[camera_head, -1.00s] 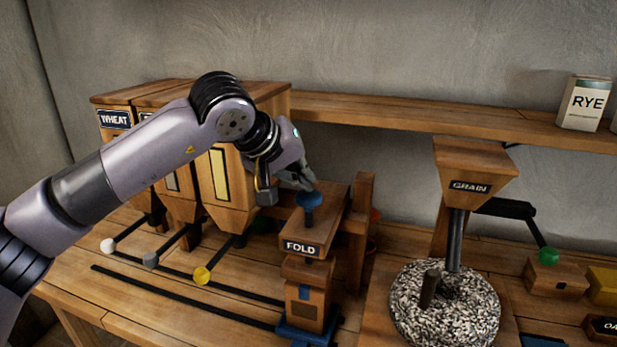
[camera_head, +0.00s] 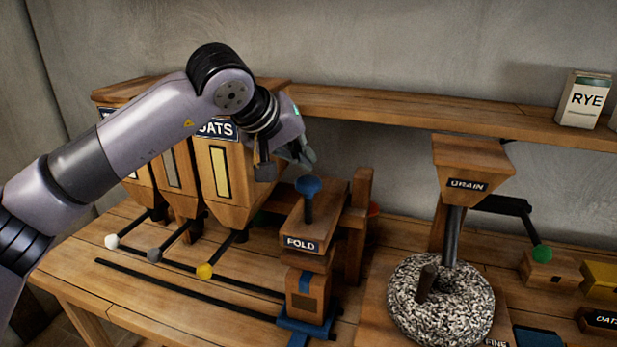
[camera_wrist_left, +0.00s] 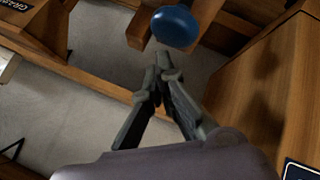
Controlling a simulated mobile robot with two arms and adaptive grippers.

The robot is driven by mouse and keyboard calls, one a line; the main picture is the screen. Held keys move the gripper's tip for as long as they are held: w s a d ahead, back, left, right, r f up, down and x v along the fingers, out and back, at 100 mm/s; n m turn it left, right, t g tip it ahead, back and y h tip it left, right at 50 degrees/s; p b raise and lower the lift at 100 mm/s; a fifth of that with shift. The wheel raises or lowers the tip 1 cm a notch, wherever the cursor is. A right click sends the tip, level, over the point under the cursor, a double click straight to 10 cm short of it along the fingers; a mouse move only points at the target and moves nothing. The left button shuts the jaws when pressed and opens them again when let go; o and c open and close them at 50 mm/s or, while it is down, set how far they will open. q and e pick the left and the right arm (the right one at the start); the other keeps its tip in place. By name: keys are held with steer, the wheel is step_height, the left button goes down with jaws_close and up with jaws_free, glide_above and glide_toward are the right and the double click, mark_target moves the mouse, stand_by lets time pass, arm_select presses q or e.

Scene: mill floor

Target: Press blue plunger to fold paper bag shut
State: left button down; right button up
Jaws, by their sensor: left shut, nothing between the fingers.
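The blue plunger (camera_head: 308,187) stands raised on its dark rod above the wooden FOLD press (camera_head: 303,243). It also shows in the left wrist view (camera_wrist_left: 174,26), just beyond my fingertips. The brown paper bag (camera_head: 305,296), with a blue band, stands under the press on a blue base (camera_head: 305,330); its top is hidden or hard to make out. My left gripper (camera_head: 310,158) is shut and empty, above the plunger and apart from it. Its fingertips (camera_wrist_left: 162,62) meet in the left wrist view. My right gripper is not in view.
Grain hoppers (camera_head: 222,170) with levers ending in white, grey and yellow knobs stand left of the press. A shelf (camera_head: 400,112) runs behind, holding a RYE box (camera_head: 583,98). A millstone (camera_head: 440,300) stands to the right, under the GRAIN hopper (camera_head: 468,165).

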arm_select(q)
steer(key=shift+r+p, duration=1.55)
steer(key=shift+r, duration=0.95)
steer(key=shift+f, duration=0.15)
